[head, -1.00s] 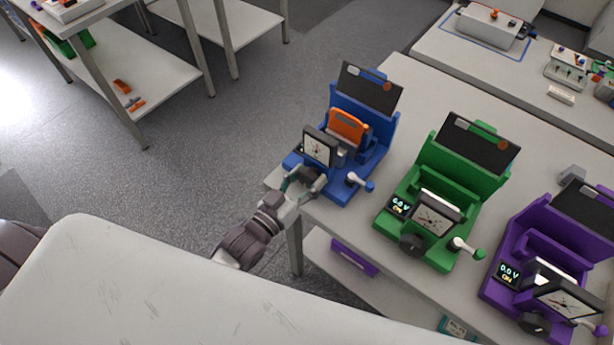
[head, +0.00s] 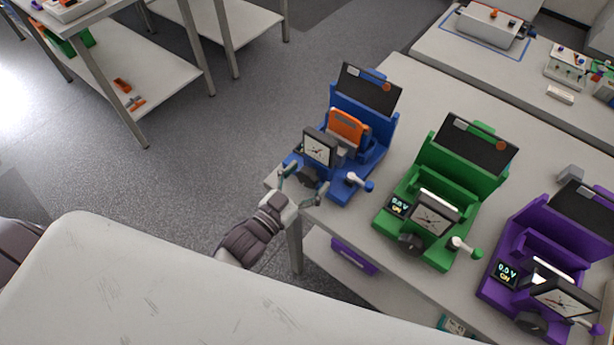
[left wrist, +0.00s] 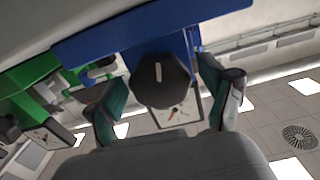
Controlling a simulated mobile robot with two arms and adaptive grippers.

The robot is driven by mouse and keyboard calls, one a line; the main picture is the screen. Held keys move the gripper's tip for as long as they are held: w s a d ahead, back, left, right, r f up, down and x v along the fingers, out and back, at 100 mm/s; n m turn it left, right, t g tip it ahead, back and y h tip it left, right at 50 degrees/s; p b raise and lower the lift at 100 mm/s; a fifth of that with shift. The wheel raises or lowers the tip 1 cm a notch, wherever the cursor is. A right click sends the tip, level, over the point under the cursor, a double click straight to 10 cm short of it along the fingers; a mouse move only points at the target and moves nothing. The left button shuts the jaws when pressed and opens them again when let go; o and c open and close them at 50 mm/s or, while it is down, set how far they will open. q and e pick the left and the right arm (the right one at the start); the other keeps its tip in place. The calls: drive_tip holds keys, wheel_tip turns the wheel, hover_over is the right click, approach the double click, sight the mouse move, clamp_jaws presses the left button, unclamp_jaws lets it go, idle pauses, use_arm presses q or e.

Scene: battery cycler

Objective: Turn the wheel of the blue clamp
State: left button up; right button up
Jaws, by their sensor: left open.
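The blue clamp (head: 340,190) stands at the near left corner of the table, holding an orange block (head: 348,127) and carrying a square white dial (head: 319,149). Its dark wheel (head: 308,176) faces my left arm, low on the front below the dial. In the left wrist view the wheel (left wrist: 160,80) is a dark faceted knob with a pale mark. My left gripper (head: 302,185) is open at the wheel. In the left wrist view its fingers (left wrist: 164,92) stand on both sides of the wheel, with gaps visible. My right gripper is out of view.
A green clamp (head: 447,190) and a purple clamp (head: 550,265) stand to the right on the same table (head: 418,100). A white-tipped lever (head: 358,181) sticks out right of the wheel. Open floor (head: 200,160) lies to the left.

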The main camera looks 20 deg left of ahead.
use_arm(q)
drive_tip(key=shift+s, duration=0.15)
drive_tip(key=v, duration=1.1)
drive_tip(key=shift+s+a, duration=0.2)
drive_tip(key=shift+s, duration=0.15)
idle(0.7)
drive_tip(key=s+a+f+g+y+b, duration=0.1)
drive_tip(key=s+f+g, duration=0.1)
drive_tip(key=f, duration=0.7)
drive_tip(key=s+a+f+n+g+y, duration=0.1)
drive_tip(key=s+a+f+g+y, duration=0.1)
drive_tip(key=f, duration=0.7)
drive_tip(key=s+a+f+g+y+b, duration=0.1)
drive_tip(key=f+g, duration=0.2)
drive_tip(key=f, duration=0.7)
drive_tip(key=s+a+f+n+g+y+b, duration=0.1)
drive_tip(key=s+f+g, duration=0.8)
drive_tip(key=s+f, duration=1)
drive_tip(key=shift+s+a+f+y, duration=0.15)
drive_tip(key=shift+s+a+y, duration=0.45)
drive_tip(key=shift+s, duration=0.6)
